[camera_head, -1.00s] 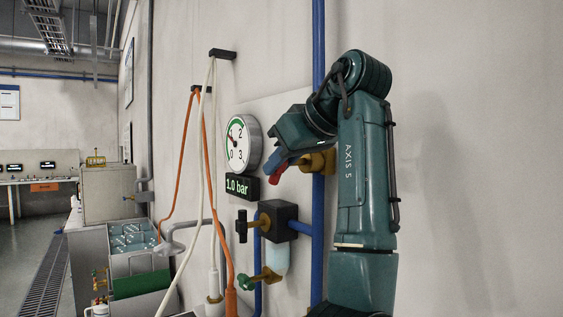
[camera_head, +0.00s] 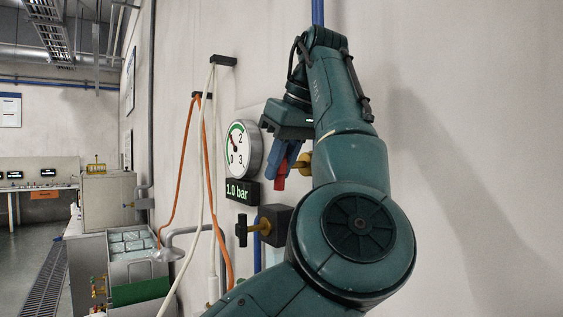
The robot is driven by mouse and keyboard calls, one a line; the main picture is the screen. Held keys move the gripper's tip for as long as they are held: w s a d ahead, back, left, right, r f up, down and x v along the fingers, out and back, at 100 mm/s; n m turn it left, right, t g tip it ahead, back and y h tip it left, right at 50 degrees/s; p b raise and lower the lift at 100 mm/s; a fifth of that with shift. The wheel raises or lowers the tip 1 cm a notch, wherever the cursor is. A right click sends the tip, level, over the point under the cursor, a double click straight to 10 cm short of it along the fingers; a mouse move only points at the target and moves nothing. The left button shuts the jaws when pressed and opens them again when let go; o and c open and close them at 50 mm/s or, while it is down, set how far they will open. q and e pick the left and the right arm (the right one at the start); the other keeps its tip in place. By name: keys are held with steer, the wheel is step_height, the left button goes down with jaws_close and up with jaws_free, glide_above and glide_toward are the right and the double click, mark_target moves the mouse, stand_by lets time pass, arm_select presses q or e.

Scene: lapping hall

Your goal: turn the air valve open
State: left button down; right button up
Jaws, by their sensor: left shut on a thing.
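The air valve has a brass body (camera_head: 304,164) on the blue wall pipe and a red handle (camera_head: 280,182). My left gripper (camera_head: 284,164) points down at the handle with its blue fingers shut on it. The fingers hide part of the handle, and my arm hides part of the valve body and pipe. A round gauge (camera_head: 241,150) is just left of the gripper. The display (camera_head: 242,192) below it reads 1.0 bar. My right gripper is out of view.
A dark block (camera_head: 275,222) with a brass stem and black T-handle (camera_head: 241,228) sits below the valve. White and orange hoses (camera_head: 203,150) hang from wall hooks at left. A bench and cabinet (camera_head: 108,200) stand further left. The wall on the right is bare.

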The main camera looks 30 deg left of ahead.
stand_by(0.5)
arm_select(q)
steer(key=c, duration=1.3)
jaws_free()
steer(key=shift+c, duration=0.2)
steer(key=shift+a, duration=0.15)
